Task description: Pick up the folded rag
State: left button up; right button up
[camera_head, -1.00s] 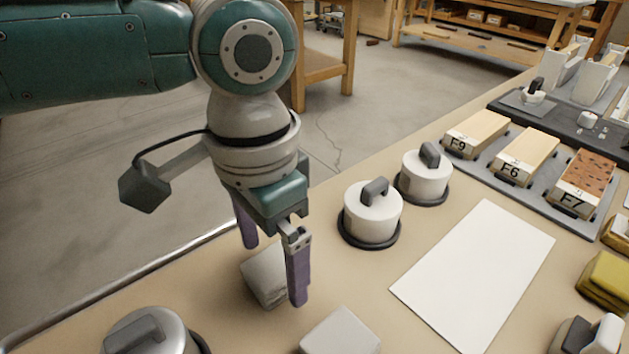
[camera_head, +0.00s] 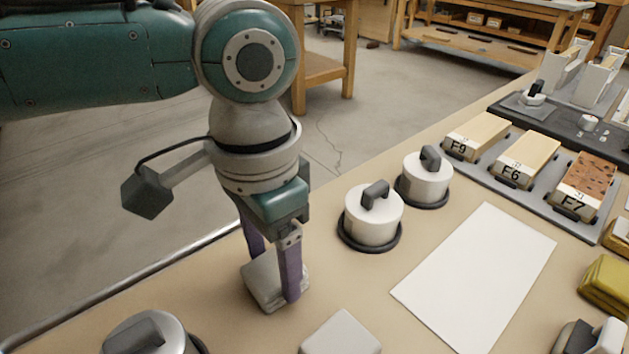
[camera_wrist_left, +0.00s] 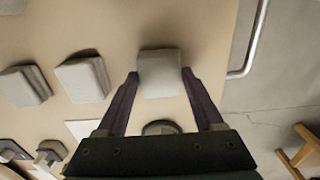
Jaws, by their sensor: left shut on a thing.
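A grey folded rag (camera_head: 262,284) lies near the bench's left edge. My left gripper (camera_head: 275,277) points down and is shut on it, one finger on each side. In the left wrist view the rag (camera_wrist_left: 160,75) sits between the two fingertips of my left gripper (camera_wrist_left: 160,84). The near finger hides part of the rag in the head view. I cannot tell any gap between the rag and the bench top. A second grey folded piece (camera_head: 340,334) lies at the front. My right gripper is not in view.
Two white lidded pots (camera_head: 370,217) and (camera_head: 425,180) stand behind the rag. A metal lidded pot (camera_head: 145,335) is at front left. A white sheet (camera_head: 478,275) lies to the right. Labelled blocks (camera_head: 525,158) sit on a grey tray. A yellow folded piece (camera_head: 607,284) is at right.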

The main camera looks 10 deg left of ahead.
aim_at(274, 268)
pick_arm(q)
notch_tip(274, 268, up, 20)
jog(key=p, duration=0.6)
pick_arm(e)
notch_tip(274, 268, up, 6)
